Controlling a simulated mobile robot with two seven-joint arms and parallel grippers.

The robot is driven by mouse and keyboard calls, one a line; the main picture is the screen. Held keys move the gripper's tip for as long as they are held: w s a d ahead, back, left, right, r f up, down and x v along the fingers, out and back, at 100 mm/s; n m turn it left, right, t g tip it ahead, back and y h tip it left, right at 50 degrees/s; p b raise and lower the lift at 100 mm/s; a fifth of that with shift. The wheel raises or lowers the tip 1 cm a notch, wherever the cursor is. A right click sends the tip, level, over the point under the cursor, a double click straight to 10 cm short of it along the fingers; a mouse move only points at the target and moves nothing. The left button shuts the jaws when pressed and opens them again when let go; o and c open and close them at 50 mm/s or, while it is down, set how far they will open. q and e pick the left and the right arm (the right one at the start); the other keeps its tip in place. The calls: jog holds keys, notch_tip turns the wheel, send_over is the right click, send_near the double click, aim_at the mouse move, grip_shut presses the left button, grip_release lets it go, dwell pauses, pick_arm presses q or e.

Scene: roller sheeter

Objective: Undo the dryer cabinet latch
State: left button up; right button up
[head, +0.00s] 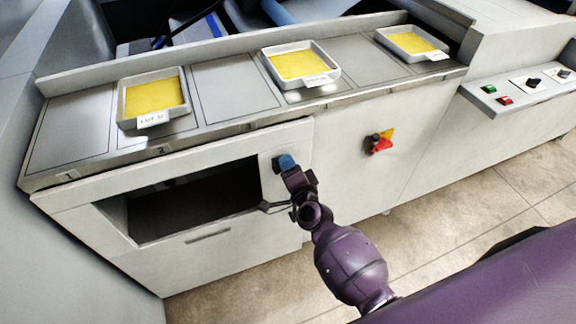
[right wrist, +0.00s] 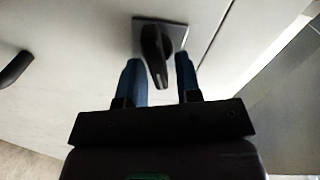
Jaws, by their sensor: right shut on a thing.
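The dryer cabinet latch (right wrist: 153,55) is a dark turn handle on a small square plate on a pale panel in the right wrist view. Its handle points down and slightly right in that picture. My right gripper (head: 286,162) is at the cabinet front (head: 230,257), right of the dark opening, and hides most of the latch in the head view. In the right wrist view its blue fingers (right wrist: 161,76) stand on either side of the handle, and the gripper is shut on it. My left gripper is not in view.
A red and yellow rotary switch (head: 379,143) is on the panel to the right. Trays of yellow sheet, such as one at the left (head: 128,108), stand on the numbered counter (head: 233,90) above. A button panel (head: 510,92) is at far right. The tiled floor (head: 480,195) in front is clear.

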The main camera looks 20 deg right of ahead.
jog(key=shift+f+m+b, duration=0.15)
jog(key=shift+m+b, duration=0.05)
jog(key=shift+m, duration=0.75)
jog(key=shift+f+m+b, duration=0.15)
jog(key=shift+m+b, duration=0.05)
jog(key=shift+m, duration=0.75)
jog(key=o, duration=0.6)
jog(key=s, duration=1)
jog(key=shift+s+d, duration=0.2)
jog(key=shift+s, duration=0.2)
